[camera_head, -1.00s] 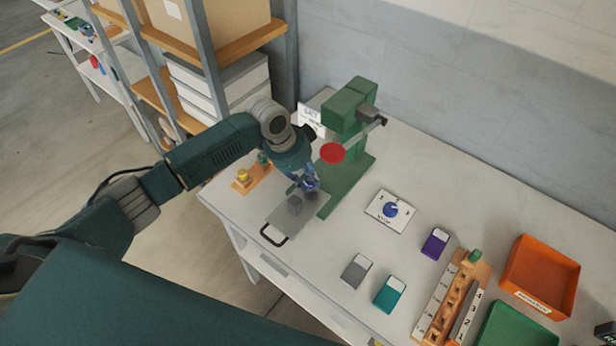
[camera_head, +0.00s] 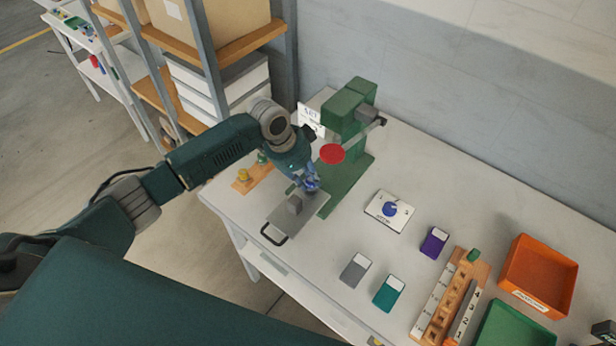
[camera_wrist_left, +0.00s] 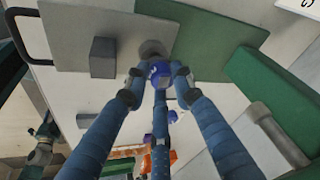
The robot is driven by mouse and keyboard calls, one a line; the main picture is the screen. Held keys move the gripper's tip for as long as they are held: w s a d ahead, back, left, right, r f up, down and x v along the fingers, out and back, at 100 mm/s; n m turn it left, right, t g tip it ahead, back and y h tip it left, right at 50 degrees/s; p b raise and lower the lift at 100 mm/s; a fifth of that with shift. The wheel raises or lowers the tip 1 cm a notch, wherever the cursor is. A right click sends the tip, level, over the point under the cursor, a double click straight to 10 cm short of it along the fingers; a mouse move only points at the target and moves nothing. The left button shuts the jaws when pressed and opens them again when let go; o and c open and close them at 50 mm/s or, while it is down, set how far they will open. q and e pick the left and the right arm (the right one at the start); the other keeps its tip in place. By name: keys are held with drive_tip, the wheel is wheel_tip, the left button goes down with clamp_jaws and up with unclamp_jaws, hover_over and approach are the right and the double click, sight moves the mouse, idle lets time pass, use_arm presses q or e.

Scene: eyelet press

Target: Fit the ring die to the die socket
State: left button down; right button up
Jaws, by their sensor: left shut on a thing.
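My left gripper (camera_head: 311,188) points down over the grey plate at the foot of the green press (camera_head: 345,110). In the left wrist view its blue fingers (camera_wrist_left: 158,78) are shut on a small blue-purple piece with a pale mark, apparently the ring die (camera_wrist_left: 160,70). A round grey seat, apparently the die socket (camera_wrist_left: 152,47), shows on the plate just beyond the piece. I cannot tell whether the piece touches it. In the head view the fingers hide most of this spot.
A grey block (camera_head: 294,204) stands on the plate (camera_head: 284,220), close to the fingers. The press's red disc (camera_head: 332,153) is close above right. A wooden stand with knobs (camera_head: 243,184) lies left. A dial panel (camera_head: 390,211), small boxes and an orange tray (camera_head: 540,274) lie right.

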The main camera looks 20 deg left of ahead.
sight(308, 181)
use_arm(q)
drive_tip(key=shift+f+b, duration=0.5)
drive_tip(key=shift+f, duration=0.45)
drive_tip(key=c, duration=1.4)
unclamp_jaws()
drive_tip(key=shift+r, duration=0.1)
drive_tip(key=shift+r+p, duration=1.25)
drive_tip(key=shift+p, duration=0.05)
drive_tip(key=shift+r, duration=1.15)
